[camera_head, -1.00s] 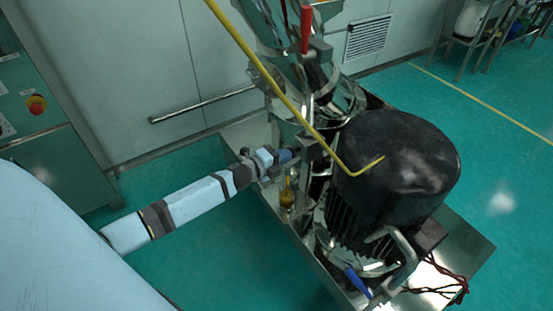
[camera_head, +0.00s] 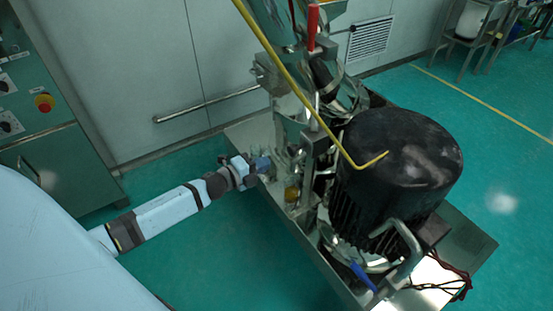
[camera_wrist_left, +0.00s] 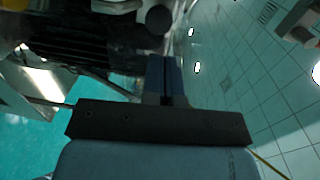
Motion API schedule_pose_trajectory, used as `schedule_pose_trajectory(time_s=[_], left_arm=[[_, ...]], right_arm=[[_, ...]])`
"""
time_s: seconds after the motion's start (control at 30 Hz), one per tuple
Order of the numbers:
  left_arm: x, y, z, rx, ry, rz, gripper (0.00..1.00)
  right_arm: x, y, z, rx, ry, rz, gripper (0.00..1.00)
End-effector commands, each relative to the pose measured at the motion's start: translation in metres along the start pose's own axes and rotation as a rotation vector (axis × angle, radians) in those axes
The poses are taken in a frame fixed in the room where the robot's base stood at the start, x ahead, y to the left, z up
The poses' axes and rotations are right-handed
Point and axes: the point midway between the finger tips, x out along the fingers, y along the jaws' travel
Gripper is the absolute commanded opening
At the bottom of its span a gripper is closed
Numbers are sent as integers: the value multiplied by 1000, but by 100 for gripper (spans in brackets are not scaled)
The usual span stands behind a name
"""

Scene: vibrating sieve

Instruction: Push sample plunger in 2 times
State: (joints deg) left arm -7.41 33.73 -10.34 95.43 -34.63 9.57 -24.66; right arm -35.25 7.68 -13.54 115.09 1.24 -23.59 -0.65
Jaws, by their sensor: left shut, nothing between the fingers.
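My left gripper (camera_head: 263,164) reaches in from the left to the side of the metal machine (camera_head: 310,155). Its fingers are shut and empty. In the left wrist view the closed dark fingers (camera_wrist_left: 166,80) point at the machine. A dark round knob (camera_wrist_left: 158,19), possibly the end of the sample plunger, sits just beyond the fingertips, and I see no clear contact. In the head view I cannot pick the plunger out among the metal parts by the gripper. My right gripper is not in view.
A large black motor (camera_head: 400,165) stands on the tray-like metal base (camera_head: 465,250). A bent yellow rod (camera_head: 300,90) crosses above the machine. A green control cabinet (camera_head: 45,110) with a red button stands at left. Green floor is free below my left arm.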

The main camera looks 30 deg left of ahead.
Motion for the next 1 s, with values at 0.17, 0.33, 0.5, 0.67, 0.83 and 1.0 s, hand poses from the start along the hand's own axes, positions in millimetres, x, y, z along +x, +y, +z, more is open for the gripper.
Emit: schedule_pose_trajectory(time_s=[0.17,0.33,0.5,0.67,0.83,1.0], left_arm=[[-26,2,0,1,1,2,0],[-36,1,0,1,0,2,0],[-37,0,0,1,0,1,0],[-36,0,0,1,0,1,0],[-36,0,0,1,0,1,0],[-36,0,0,1,0,1,0]], right_arm=[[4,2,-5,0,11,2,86],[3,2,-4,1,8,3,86],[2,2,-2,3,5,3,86],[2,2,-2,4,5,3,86],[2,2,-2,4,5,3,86],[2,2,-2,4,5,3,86]])
